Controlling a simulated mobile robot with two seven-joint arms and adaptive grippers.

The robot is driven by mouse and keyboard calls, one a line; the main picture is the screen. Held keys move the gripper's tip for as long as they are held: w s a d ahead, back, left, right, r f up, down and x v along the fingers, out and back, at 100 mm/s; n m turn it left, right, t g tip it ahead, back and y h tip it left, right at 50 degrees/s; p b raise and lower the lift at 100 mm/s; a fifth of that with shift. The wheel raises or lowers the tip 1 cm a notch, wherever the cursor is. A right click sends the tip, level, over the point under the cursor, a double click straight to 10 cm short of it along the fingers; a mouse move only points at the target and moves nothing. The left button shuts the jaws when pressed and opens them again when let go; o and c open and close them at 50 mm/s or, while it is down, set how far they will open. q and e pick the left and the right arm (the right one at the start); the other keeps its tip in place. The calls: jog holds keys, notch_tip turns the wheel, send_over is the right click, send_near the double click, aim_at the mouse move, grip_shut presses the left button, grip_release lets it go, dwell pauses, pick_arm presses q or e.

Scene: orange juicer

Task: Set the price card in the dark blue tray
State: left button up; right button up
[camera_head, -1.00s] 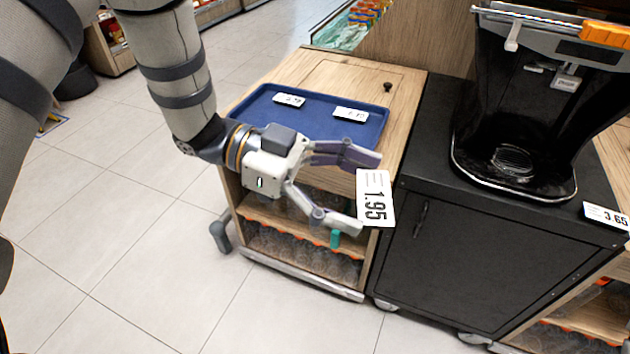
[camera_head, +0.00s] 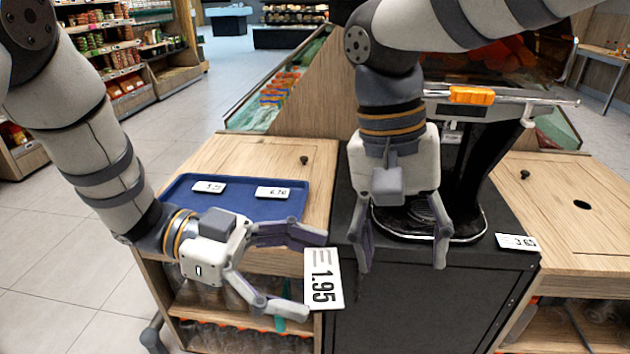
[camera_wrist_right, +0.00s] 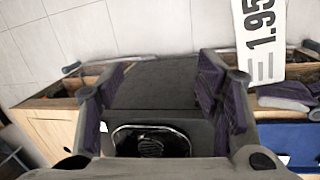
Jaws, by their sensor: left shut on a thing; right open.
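My left gripper (camera_head: 312,274) is shut on the white price card (camera_head: 322,279) reading 1.95, its fingers at the card's two ends. The card hangs in front of the wooden cabinet and black counter, to the right of the dark blue tray (camera_head: 232,207). Two smaller price cards, one at the left (camera_head: 210,187) and one at the right (camera_head: 272,193), lie in the tray. My right gripper (camera_head: 404,262) is open and empty over the black counter. In the right wrist view the 1.95 card (camera_wrist_right: 259,38) shows at the upper right, and the tray (camera_wrist_right: 288,140) at the lower right.
The black juicer (camera_head: 478,185) with an orange part stands on the black counter (camera_head: 475,258), behind my right gripper. A card reading 3.65 (camera_head: 516,242) is at the counter's right front edge. The wooden top (camera_head: 255,152) behind the tray is clear except for a dark knob.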

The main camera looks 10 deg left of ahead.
aim_at(315, 276)
jog(key=s+a+r+n+t+y, duration=0.15)
jog(key=a+r+n, duration=0.25)
jog(key=a+r, duration=0.55)
jog(key=shift+y, duration=0.45)
jog(key=f, duration=1.2)
jog(key=shift+s+f, duration=0.3)
jog(key=shift+a, duration=0.15)
jog(key=c, duration=1.2)
pick_arm(q)
jog(key=o, duration=1.1)
